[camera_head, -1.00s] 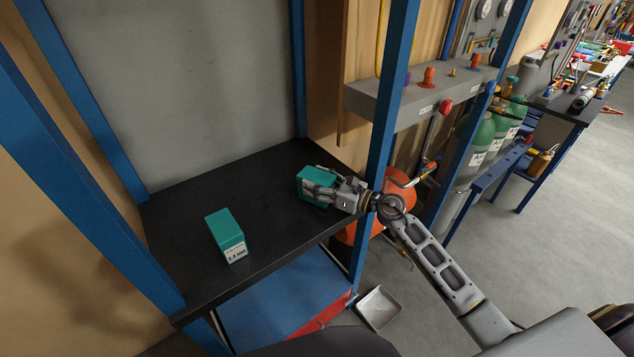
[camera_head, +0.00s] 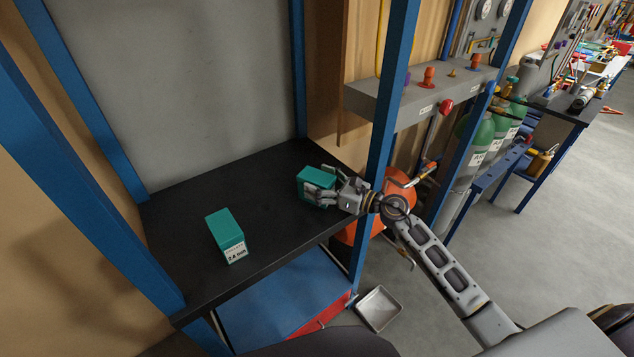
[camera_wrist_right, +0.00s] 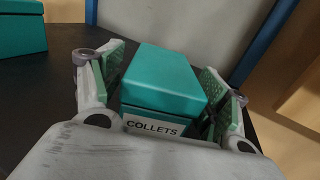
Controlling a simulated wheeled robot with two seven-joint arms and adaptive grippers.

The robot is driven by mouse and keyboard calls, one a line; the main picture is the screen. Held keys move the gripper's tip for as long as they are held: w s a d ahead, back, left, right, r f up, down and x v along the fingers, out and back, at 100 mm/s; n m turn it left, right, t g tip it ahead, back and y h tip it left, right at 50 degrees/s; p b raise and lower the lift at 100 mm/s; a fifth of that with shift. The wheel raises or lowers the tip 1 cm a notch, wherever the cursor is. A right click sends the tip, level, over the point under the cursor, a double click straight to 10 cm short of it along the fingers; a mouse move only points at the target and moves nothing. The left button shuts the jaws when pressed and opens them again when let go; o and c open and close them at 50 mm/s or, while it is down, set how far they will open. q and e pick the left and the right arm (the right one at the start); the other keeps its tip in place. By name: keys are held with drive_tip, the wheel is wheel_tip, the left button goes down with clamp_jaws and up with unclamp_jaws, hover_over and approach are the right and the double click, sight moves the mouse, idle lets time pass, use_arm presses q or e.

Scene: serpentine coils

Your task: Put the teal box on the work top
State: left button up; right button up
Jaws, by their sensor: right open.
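A teal box (camera_head: 314,175) rests on the black work top (camera_head: 262,190) near its right end. In the right wrist view this teal box (camera_wrist_right: 165,78) has a white label reading COLLETS. My right gripper (camera_head: 323,187) is open, with one finger on each side of that box. Small gaps seem to show between the fingers and the box, though contact low down is hidden. A second teal box (camera_head: 226,235) with a white label stands on the work top further left; part of it also shows in the right wrist view (camera_wrist_right: 20,36). My left gripper is not in view.
Blue posts (camera_head: 395,70) frame the work top, one close by my right wrist. A grey panel (camera_head: 190,80) stands behind it. A blue-topped cabinet (camera_head: 280,300) and a grey tray (camera_head: 379,307) are below. The middle of the work top is clear.

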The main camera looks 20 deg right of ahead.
sight(332, 187)
drive_tip(key=v, duration=0.3)
drive_tip(key=shift+s+d+f+b, duration=0.1)
drive_tip(key=shift+s+b, duration=0.05)
drive_tip(key=shift+b, duration=0.15)
drive_tip(key=shift+b+v, duration=0.35)
drive_tip(key=shift+v, duration=1.5)
drive_tip(key=shift+s+d, duration=0.45)
drive_tip(key=shift+s, duration=0.05)
drive_tip(key=shift+s+d, duration=0.3)
drive_tip(key=shift+b+v, duration=0.35)
drive_tip(key=shift+v, duration=0.45)
drive_tip(key=shift+s+d, duration=0.1)
drive_tip(key=shift+d, duration=0.05)
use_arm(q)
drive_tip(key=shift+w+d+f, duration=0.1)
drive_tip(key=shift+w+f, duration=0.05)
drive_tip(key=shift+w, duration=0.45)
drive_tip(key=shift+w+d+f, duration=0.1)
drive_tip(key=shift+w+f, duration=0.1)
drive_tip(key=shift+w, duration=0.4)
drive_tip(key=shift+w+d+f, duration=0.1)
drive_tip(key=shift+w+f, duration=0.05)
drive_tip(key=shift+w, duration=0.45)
